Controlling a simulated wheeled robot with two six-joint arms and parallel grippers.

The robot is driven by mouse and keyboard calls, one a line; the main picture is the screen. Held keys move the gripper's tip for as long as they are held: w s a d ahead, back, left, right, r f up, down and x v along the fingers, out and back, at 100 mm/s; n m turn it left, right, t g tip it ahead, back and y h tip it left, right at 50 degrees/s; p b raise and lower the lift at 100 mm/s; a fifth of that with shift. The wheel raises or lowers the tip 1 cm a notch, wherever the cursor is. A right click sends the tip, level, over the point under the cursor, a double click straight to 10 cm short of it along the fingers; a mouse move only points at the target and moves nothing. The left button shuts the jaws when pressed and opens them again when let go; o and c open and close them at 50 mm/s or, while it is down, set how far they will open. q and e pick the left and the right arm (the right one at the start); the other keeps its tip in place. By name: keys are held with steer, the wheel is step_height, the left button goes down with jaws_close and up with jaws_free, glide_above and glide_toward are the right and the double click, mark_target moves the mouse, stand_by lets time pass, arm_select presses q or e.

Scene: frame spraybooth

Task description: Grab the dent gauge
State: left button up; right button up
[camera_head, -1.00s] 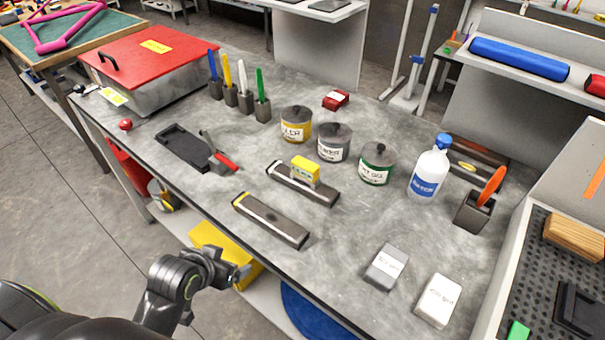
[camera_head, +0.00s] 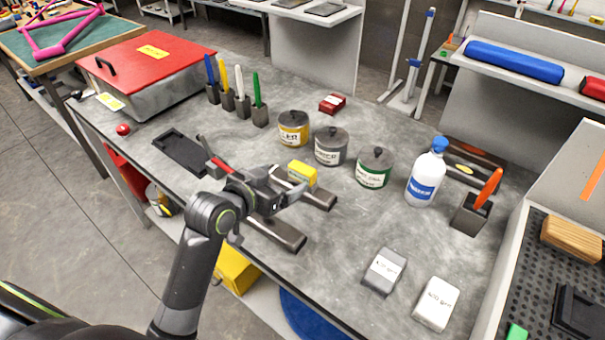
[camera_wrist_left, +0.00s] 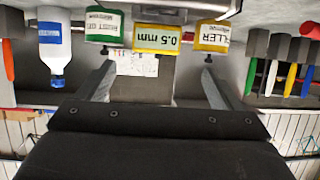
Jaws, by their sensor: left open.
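In the left wrist view, which is upside down, a yellow block (camera_wrist_left: 160,38) reads "0.5 mm". My left gripper (camera_head: 289,181) is open and empty, just to the left of the yellow block in the head view. In the left wrist view the block lies beyond and between the spread fingers (camera_wrist_left: 157,69), not touching them as far as I can see. My right gripper is out of view.
Yellow, grey and green-labelled tins (camera_head: 294,129) stand behind, with a white bottle (camera_head: 424,178) to the right. Two sanding blocks (camera_head: 384,272) lie at the front right. The bench between is clear.

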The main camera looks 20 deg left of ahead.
mark_target(299, 171)
arm_select(q)
steer(key=x, duration=0.4)
steer(key=shift+w, duration=0.1)
steer(key=x, duration=0.1)
steer(key=p+x, duration=0.1)
steer(key=x, duration=0.2)
steer(key=shift+d+f, duration=0.15)
steer(key=shift+d, duration=0.15)
steer(key=shift+w+d+f+p, duration=0.1)
steer(key=shift+w+f+p, duration=0.1)
steer(key=shift+w+p, duration=0.15)
steer(key=shift+c, duration=0.5)
